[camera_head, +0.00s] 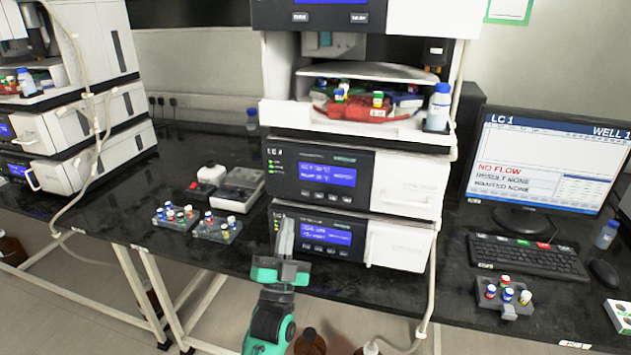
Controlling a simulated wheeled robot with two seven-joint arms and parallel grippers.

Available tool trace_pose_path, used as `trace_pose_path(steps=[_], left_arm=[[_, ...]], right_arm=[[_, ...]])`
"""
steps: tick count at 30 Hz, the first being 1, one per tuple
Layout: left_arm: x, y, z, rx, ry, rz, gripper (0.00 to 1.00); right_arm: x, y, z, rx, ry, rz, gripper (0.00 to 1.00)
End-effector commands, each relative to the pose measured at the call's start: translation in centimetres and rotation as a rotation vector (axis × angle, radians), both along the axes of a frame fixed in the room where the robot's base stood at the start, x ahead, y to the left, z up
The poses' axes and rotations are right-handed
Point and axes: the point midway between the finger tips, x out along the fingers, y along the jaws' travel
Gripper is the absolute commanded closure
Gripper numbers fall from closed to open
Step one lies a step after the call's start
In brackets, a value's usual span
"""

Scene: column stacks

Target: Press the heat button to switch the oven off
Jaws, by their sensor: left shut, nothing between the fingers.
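The middle column stack has two drawer-like modules with dark front panels. The upper module (405,186) has a lit blue display (328,175), green lights at its left and a row of small buttons (325,196) below. The lower module (398,243) has a similar lit display (327,234) and a button row (313,250). The labels are too small to read, so I cannot tell which button is heat. My left gripper (285,224) is shut and empty, pointing up in front of the lower panel's left end and hiding part of it. Contact is unclear. My right gripper is not in view.
Vial racks (175,217) and (217,228) and a small balance-like device (238,190) stand left of the stack. A monitor (545,160) reading "NO FLOW", a keyboard (527,256) and another vial rack (505,297) are at the right. A tube (433,285) hangs at the stack's right edge.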

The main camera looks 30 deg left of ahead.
Motion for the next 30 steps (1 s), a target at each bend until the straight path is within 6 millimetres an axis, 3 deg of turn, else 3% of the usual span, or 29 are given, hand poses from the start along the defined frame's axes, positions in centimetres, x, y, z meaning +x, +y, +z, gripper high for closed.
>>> trace_pose_path(steps=[3, 6, 19, 30], left_arm=[[0.0, 0.5, 0.1, 0.005, 0.017, 0.018, 1.0], [0.0, 0.6, -0.1, 0.006, 0.022, 0.024, 1.0], [0.5, 0.7, -0.2, 0.006, 0.021, 0.024, 1.0], [5.0, 1.8, -0.3, 0.007, 0.019, 0.025, 1.0]], right_arm=[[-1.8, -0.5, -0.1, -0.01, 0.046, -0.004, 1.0], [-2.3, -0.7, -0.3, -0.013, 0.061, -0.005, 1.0], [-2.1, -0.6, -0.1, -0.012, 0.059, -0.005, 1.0], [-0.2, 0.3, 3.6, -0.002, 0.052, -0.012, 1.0]])
